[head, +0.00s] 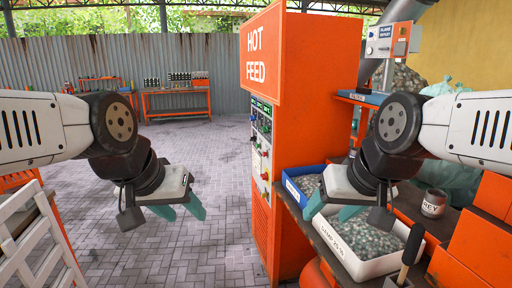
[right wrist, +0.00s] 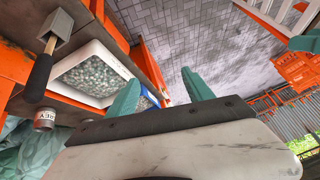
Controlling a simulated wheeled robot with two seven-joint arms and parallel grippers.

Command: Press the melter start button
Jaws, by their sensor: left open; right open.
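A tall orange cabinet (head: 315,100) marked "HOT FEED" stands in the middle of the head view. Its narrow left side carries a control panel (head: 261,130) with several small buttons and lights. A red knob or button (head: 265,176) shows low on it; I cannot tell which control is the start button. My left gripper (head: 186,211) is open and empty, left of the cabinet and apart from the panel, over the paved floor. My right gripper (head: 332,209) is open and empty above the trays, right of the cabinet. Its fingers also show apart in the right wrist view (right wrist: 158,88).
A blue-rimmed tray (head: 291,188) and a white tray (head: 375,267) of grey-green flakes stand on the bench at right. A labelled can (head: 433,203), a black-handled scoop (head: 411,245) and orange bins (head: 470,253) are nearby. A white rack (head: 35,250) stands at left. The floor between is clear.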

